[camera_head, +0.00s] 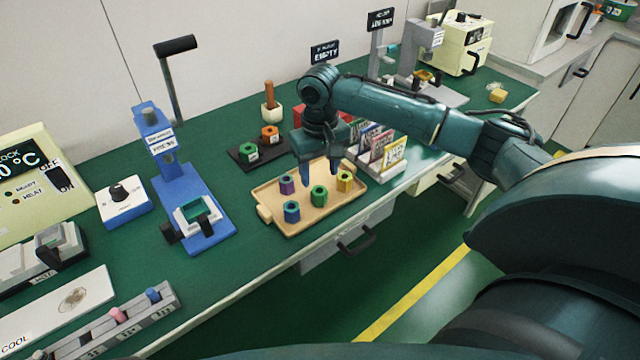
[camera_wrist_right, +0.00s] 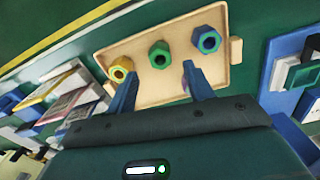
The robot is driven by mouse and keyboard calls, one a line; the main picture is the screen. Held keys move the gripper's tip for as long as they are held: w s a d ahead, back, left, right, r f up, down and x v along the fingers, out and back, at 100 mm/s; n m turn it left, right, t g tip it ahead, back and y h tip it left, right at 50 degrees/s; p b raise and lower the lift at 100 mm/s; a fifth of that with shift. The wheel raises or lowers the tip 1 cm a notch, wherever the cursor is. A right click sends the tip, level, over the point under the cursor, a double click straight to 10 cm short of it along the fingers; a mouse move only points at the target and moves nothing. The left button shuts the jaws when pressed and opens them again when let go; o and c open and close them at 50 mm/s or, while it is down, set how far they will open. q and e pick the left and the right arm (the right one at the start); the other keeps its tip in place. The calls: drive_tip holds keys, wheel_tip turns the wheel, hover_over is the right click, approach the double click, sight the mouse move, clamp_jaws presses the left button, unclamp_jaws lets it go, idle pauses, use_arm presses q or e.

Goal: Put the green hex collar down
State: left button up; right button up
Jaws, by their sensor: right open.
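The green hex collar (camera_head: 319,194) stands upright in a shallow wooden tray (camera_head: 268,203), near its front edge. It also shows in the right wrist view (camera_wrist_right: 159,55), between a yellow collar (camera_wrist_right: 121,68) and a blue one (camera_wrist_right: 206,39). My right gripper (camera_head: 320,175) is over the tray, pointing down, with its fingers apart and nothing between them. In the right wrist view its fingertips (camera_wrist_right: 159,74) lie either side of the green collar's line, apart from it. My left gripper is not in view.
A purple collar (camera_head: 286,184) also stands in the tray. A blue press (camera_head: 185,190) stands left; a card rack (camera_head: 385,158) stands right. Green bench shows between.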

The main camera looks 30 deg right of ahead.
wheel_tip(320, 180, up, 5)
drive_tip(key=shift+f, duration=0.1)
idle(0.6)
